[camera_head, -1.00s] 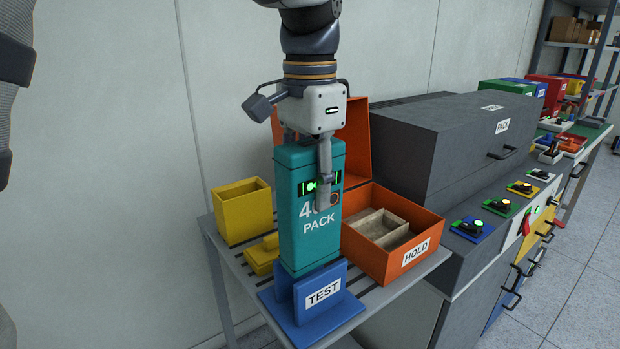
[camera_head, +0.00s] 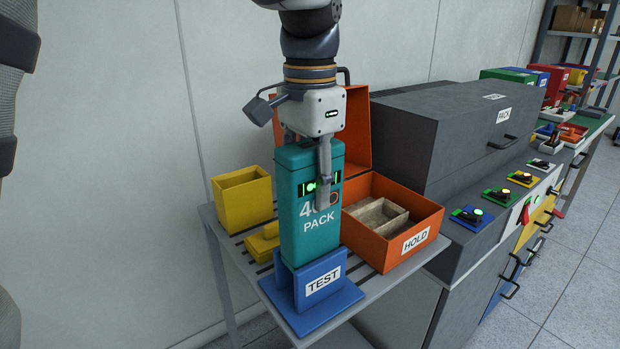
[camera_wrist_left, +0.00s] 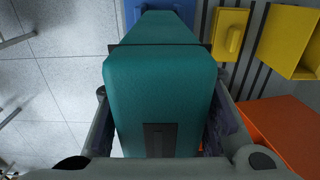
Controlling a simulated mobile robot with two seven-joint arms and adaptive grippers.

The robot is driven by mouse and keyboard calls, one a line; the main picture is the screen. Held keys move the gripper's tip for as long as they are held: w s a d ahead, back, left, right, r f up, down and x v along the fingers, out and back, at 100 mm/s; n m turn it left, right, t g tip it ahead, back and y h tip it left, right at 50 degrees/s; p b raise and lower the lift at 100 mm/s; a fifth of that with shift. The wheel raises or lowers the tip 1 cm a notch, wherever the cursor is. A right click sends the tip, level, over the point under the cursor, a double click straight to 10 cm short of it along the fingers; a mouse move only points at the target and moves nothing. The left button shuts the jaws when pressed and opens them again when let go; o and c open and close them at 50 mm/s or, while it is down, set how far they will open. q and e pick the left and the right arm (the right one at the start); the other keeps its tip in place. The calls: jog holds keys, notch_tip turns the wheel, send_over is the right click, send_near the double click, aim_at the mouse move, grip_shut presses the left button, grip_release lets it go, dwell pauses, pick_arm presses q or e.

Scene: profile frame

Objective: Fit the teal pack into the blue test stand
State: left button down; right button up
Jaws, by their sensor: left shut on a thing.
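The teal pack (camera_head: 311,216), marked "PACK", stands upright with its lower end at the blue test stand (camera_head: 342,293). The stand's front wall, labelled "TEST", covers the pack's bottom edge, so I cannot tell how deep it sits. My left gripper (camera_head: 308,180) comes from above and is shut on the pack's upper part, one finger showing across its front. In the left wrist view the pack (camera_wrist_left: 160,80) fills the middle between the fingers, with part of the blue stand (camera_wrist_left: 150,8) beyond it. My right gripper is not in view.
An orange "HOLD" box (camera_head: 428,224) with its lid up stands close right of the pack. A yellow open bin (camera_head: 243,202) and a low yellow piece (camera_head: 262,243) are at left on the slatted grey table (camera_head: 232,250). A dark grey cabinet (camera_head: 440,130) stands at right.

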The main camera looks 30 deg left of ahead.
aim_at(310, 144)
pick_arm(q)
jog(key=shift+f, duration=3.3)
dwell(0.4)
jog(key=c, duration=1)
grip_release()
jog(key=shift+o, duration=0.2)
jog(key=shift+r, duration=0.1)
notch_tip(310, 144, up, 12)
jog(key=shift+f, duration=0.1)
